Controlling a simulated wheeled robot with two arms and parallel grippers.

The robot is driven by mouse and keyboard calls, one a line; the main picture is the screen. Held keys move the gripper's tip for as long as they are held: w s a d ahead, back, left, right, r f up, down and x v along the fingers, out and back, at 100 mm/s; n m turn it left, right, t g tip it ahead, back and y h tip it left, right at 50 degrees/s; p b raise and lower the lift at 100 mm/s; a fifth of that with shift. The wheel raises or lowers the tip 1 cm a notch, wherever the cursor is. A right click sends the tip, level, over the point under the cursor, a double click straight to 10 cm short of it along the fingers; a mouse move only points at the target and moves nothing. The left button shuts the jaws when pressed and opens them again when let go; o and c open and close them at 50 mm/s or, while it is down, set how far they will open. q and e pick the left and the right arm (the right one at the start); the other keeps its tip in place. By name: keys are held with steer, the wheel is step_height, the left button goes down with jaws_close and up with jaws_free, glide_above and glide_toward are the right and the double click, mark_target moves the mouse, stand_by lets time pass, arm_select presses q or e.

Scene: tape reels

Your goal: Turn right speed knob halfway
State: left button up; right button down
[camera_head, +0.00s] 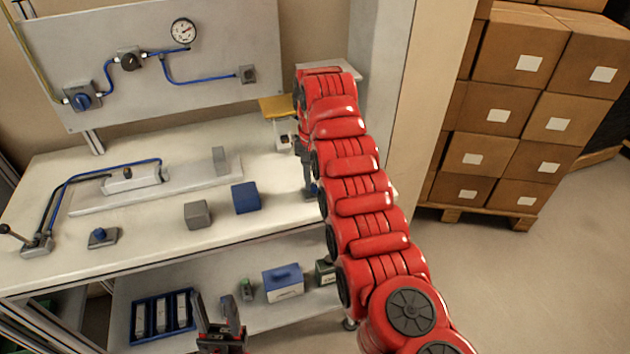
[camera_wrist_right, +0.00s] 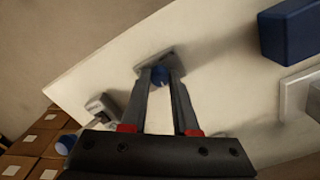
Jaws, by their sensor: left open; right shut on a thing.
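The right speed knob is a blue round knob (camera_wrist_right: 160,77) on a small grey plate (camera_wrist_right: 172,61) on the white bench top. In the right wrist view, my right gripper (camera_wrist_right: 162,76) has a finger on each side of the knob and is shut on it. In the head view my red right arm hides most of this gripper (camera_head: 307,170) and the knob at the bench's right end. The knob's turn angle cannot be read. My left gripper (camera_head: 221,335) is open and empty, low at the bottom of the head view, away from the knob.
A second blue knob (camera_head: 99,234) sits on the bench's left side. A blue block (camera_head: 245,197) and a grey block (camera_head: 198,215) stand between. A panel (camera_head: 215,45) with a gauge (camera_head: 183,31) rises behind. Stacked cartons (camera_head: 520,45) stand at right. A lower shelf holds a blue tray (camera_head: 136,322).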

mark_target(316, 185)
steer(key=c, duration=0.7)
jaws_free()
steer(key=shift+r, duration=0.1)
steer(key=shift+w+r, duration=0.1)
steer(key=shift+r, duration=0.3)
step_height(316, 185, up, 6)
steer(key=shift+d+f+p, duration=0.1)
steer(key=shift+f+p, duration=0.1)
steer(key=shift+p, duration=0.45)
step_height(316, 185, up, 11)
steer(key=p, duration=1.1)
steer(key=shift+f, duration=0.1)
